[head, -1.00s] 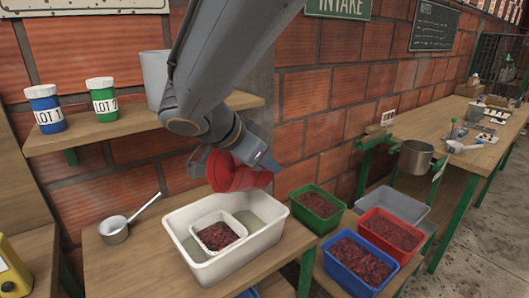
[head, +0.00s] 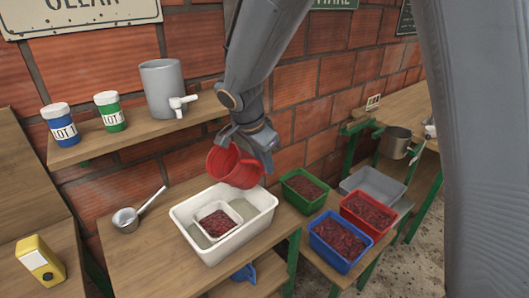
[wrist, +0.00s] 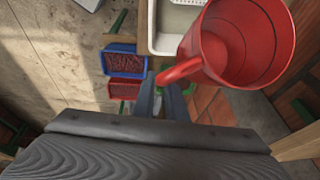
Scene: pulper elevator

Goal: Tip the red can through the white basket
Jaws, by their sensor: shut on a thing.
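The red can (head: 240,174) is held above the back right part of a white tub, tilted with its open mouth toward the upper left. In the wrist view the can (wrist: 217,55) shows a bare red inside, with nothing seen in it. My gripper (head: 256,143) is shut on its handle; in the wrist view the fingers (wrist: 168,98) close by the handle. The white basket (head: 233,212) sits inside the white tub (head: 181,222), left and below the can, holding dark red fruit-like pieces (head: 217,223).
Blue (head: 318,246), red (head: 348,208) and green (head: 287,190) bins of dark red pieces stand right of the tub, near an empty grey bin (head: 377,183). A ladle (head: 126,218) lies left. A shelf above holds two lidded jars and a grey tapped container (head: 160,88).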

